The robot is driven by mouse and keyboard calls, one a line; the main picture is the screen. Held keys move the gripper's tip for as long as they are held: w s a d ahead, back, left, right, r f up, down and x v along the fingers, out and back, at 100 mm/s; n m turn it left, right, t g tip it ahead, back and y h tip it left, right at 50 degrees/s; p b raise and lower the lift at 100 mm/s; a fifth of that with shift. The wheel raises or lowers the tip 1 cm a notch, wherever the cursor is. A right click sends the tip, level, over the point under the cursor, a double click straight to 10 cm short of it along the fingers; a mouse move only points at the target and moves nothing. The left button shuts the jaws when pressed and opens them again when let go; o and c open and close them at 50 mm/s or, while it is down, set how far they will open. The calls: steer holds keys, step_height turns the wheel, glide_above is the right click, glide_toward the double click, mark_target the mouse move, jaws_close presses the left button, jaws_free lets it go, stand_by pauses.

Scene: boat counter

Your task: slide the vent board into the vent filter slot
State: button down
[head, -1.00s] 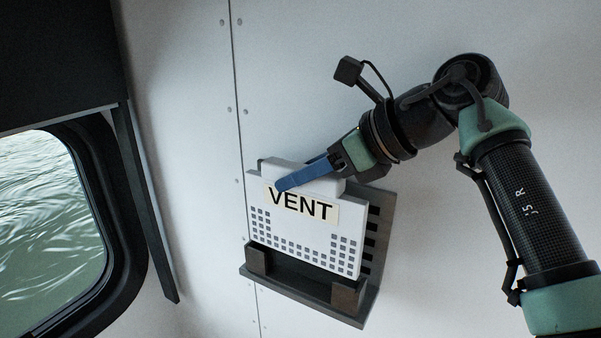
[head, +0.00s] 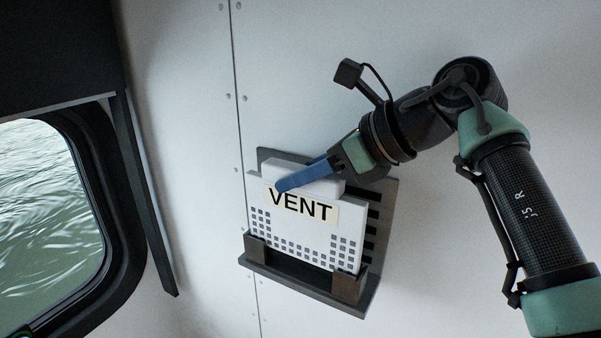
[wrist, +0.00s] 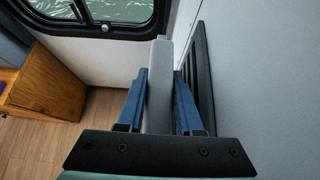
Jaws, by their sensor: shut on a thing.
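The vent board (head: 306,237) is a white panel with a VENT label and rows of small square holes. My gripper (head: 285,184) is shut on its thicker top grip, one blue finger showing across the front. In the wrist view, the board's pale top (wrist: 158,85) lies between both blue fingers. The vent filter slot (head: 385,205) is a dark wall holder with a slatted back plate, a bottom ledge and two front corner posts. The board stands in front of the back plate, its lower corners behind the posts. A dark gap shows between its lower edge and the ledge.
The holder is on a pale wall (head: 300,60) with a riveted seam. A window (head: 45,220) with a dark frame is at the left. In the wrist view, a wooden cabinet (wrist: 45,90) stands at the left above a plank floor (wrist: 60,145).

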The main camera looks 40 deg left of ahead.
steer(key=shift+f+b, duration=1.3)
steer(key=shift+f, duration=0.4)
steer(key=shift+c, duration=2.4)
jaws_free()
steer(key=b+v, duration=0.3)
steer(key=v, duration=1)
